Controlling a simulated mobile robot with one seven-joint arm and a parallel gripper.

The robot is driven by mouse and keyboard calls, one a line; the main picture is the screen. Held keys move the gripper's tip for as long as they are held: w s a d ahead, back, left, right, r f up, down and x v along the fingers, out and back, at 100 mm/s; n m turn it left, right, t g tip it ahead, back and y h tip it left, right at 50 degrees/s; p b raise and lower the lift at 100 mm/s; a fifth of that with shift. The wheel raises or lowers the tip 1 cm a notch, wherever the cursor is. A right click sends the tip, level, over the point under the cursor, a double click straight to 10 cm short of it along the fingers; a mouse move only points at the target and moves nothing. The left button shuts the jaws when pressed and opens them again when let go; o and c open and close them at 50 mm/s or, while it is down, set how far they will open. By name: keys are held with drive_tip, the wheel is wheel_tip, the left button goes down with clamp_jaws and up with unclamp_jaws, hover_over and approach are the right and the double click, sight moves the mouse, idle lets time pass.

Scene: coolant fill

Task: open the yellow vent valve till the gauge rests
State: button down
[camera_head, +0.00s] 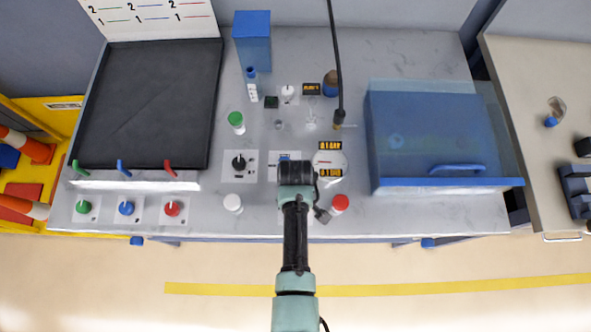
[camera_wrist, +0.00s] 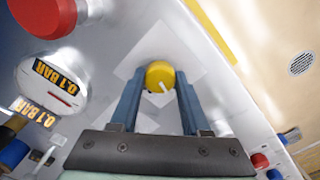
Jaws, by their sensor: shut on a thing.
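The yellow vent valve knob (camera_wrist: 160,75) with a white pointer line sits on a light plate in the wrist view. My gripper (camera_wrist: 160,90) is shut on it, one blue finger on each side. In the head view my gripper (camera_head: 292,160) is over the panel and hides the knob. The round white gauge (camera_head: 329,163) stands just right of my gripper, with displays reading 0.1 BAR. It also shows at the left of the wrist view (camera_wrist: 52,90), with a red needle.
A black knob (camera_head: 238,163) is left of my gripper. A blue translucent box (camera_head: 420,140) is at the right, and a black tray (camera_head: 150,105) at the left.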

drive_tip(key=shift+n, duration=1)
drive_tip(key=shift+c, duration=1.9)
unclamp_jaws()
wheel_tip(320, 180, up, 13)
drive_tip(key=shift+b, duration=0.4)
